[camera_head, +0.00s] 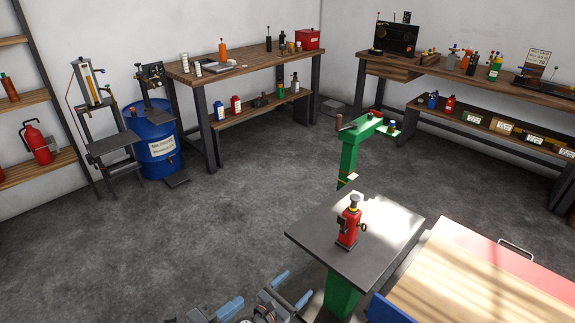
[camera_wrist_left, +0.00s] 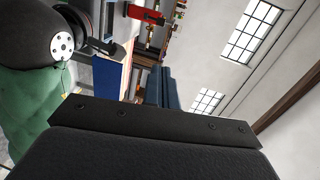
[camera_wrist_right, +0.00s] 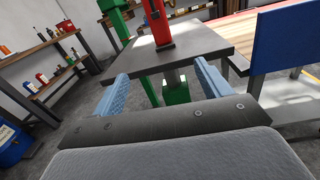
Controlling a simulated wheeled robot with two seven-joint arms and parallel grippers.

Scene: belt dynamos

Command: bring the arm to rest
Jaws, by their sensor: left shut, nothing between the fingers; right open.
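My left gripper (camera_head: 234,306) is at the bottom edge of the head view, its fingers shut together and empty. Its closed blue-grey fingers (camera_wrist_left: 160,88) also show in the left wrist view. My right gripper (camera_head: 292,289) is just right of it, with its two blue fingers spread apart and nothing between them. In the right wrist view its open fingers (camera_wrist_right: 160,88) point toward a dark-topped stand (camera_head: 315,232). A red jack-like device (camera_head: 348,228) stands upright on that stand, apart from both grippers. Most of both arms is out of the head view.
A wooden-topped red bench (camera_head: 470,275) and a blue panel (camera_head: 388,310) are close on the right. A green post (camera_head: 350,160) stands behind the stand. Workbenches (camera_head: 240,66) and a blue drum (camera_head: 157,150) line the walls. Open floor (camera_head: 180,235) lies left.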

